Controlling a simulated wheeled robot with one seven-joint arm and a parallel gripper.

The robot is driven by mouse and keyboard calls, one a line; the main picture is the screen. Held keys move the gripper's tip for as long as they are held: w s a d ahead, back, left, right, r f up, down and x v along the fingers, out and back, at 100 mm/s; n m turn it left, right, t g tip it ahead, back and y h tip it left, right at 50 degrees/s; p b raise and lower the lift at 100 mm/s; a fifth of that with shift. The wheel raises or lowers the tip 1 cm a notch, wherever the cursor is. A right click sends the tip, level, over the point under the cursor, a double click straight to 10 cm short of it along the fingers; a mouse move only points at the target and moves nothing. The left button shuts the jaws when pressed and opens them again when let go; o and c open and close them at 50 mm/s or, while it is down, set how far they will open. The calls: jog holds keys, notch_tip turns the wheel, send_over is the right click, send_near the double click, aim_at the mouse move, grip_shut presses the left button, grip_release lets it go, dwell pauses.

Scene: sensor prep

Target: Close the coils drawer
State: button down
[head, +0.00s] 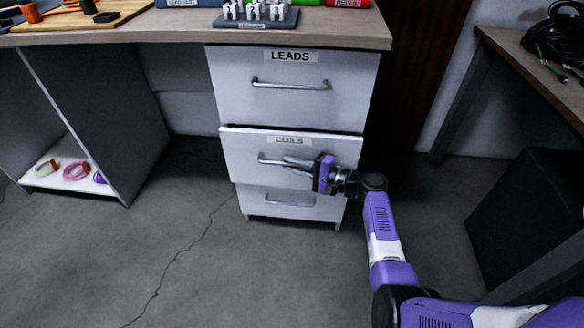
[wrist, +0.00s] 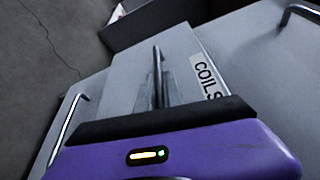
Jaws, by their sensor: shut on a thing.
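The coils drawer (head: 240,148) is the middle drawer of a white cabinet, with a COILS label on its front. Its front stands a little out from the cabinet, so it appears slightly open. My gripper (head: 290,162) is at this drawer's metal bar handle (head: 266,160), coming from the right, and is shut on it. In the wrist view, the drawer front (wrist: 125,85) and its label show past my gripper (wrist: 158,88), with the fingers around the handle. The drawer's inside is hidden.
The LEADS drawer (head: 290,105) above looks shut, and a lower drawer (head: 290,205) is below. The desktop (head: 180,31) overhangs the cabinet. An open shelf (head: 70,178) with colored rings is at left. A side table (head: 520,55) and a dark box (head: 530,210) stand at right.

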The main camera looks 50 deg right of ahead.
aim_at(293, 156)
jog(key=w+d+b, duration=0.1)
jog(key=w+d, duration=0.1)
jog(key=shift+d+b, duration=0.3)
jog(key=c, duration=1.5)
grip_release()
jog(key=p+v, duration=0.2)
jog(key=v, duration=0.5)
jog(key=shift+s+d, duration=0.1)
jog(key=shift+s+p, duration=0.3)
